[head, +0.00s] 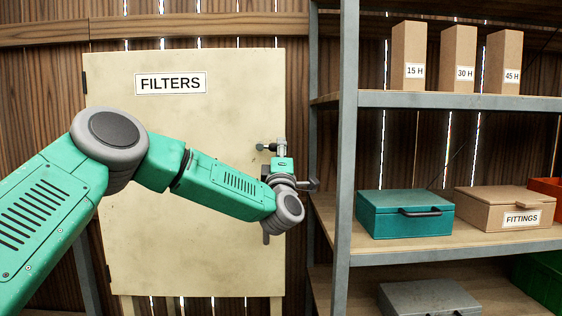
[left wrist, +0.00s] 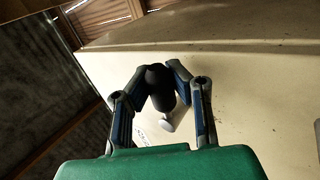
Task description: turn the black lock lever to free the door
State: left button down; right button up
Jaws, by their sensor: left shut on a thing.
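The cream door (head: 165,185) with the FILTERS label (head: 171,83) is shut in its frame in the head view. My left gripper (head: 274,148) is at the door's right edge. In the left wrist view my left gripper (left wrist: 163,85) has its two fingers closed around a dark, rounded knob-like end of the black lock lever (left wrist: 158,78). A small pale round part shows just below it, close to the door surface. In the head view the lever is mostly hidden by the gripper and wrist. My right gripper is not in view.
A grey metal shelf post (head: 347,150) stands close to the right of my left wrist. The shelves hold a teal case (head: 404,213), a FITTINGS box (head: 505,206) and tall cartons (head: 458,60). The space before the door's left part is partly taken by my arm.

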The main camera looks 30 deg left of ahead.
pick_arm(q)
jog(key=shift+f+n+g+y, duration=0.15)
jog(key=shift+n+g+y, duration=0.3)
jog(key=shift+n, duration=0.25)
jog(key=shift+b, duration=0.3)
jog(key=c, duration=1.7)
grip_release()
jog(key=shift+o, duration=0.3)
jog(key=shift+w+a, duration=0.1)
jog(key=shift+w, duration=0.05)
